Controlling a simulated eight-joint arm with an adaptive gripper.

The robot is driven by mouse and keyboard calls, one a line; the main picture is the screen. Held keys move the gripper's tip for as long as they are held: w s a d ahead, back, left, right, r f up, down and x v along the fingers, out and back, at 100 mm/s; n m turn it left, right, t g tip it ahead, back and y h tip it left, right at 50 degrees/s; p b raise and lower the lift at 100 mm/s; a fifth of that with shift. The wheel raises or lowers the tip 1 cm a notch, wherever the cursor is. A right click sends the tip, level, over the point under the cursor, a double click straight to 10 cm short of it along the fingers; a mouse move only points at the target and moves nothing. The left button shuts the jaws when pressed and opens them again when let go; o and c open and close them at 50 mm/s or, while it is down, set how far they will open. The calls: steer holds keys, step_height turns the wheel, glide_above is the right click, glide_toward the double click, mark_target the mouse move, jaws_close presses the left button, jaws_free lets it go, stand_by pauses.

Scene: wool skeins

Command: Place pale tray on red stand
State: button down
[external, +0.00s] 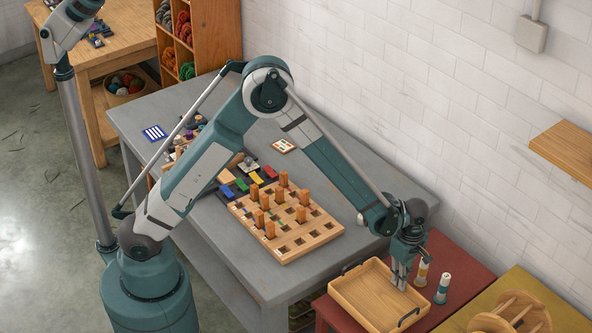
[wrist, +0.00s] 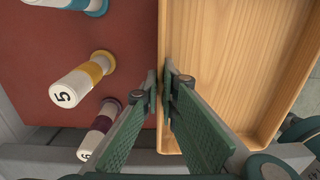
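The pale tray (external: 350,298) is a shallow wooden box with dark handles. In the external view it lies over the front left part of the red stand (external: 455,250); whether its base fully rests there is hidden. In the wrist view its rim (wrist: 161,30) runs between my fingers, with its bare inside on the right and the red stand (wrist: 60,30) on the left. My gripper (external: 400,282) points down at the tray's far right side. In the wrist view my gripper (wrist: 160,82) appears shut on the tray wall, one finger on each side.
White bobbins with coloured bands stand on the stand beside the tray: a yellow one (wrist: 82,78), a purple one (wrist: 102,130) and a blue one (external: 442,288). A grey table (external: 190,245) with a peg board (external: 285,250) lies left. A yellow surface holds a wooden spool (external: 510,310).

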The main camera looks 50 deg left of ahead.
steer(key=shift+f, duration=0.45)
steer(key=shift+f+b, duration=0.3)
steer(key=shift+f, duration=1.55)
steer(key=shift+f, duration=0.2)
steer(key=c, duration=2.7)
jaws_free()
steer(key=shift+o, duration=0.2)
steer(key=shift+r, duration=0.2)
steer(key=shift+w+r+p, duration=0.15)
steer(key=shift+r+p, duration=0.6)
steer(key=shift+r, duration=5.25)
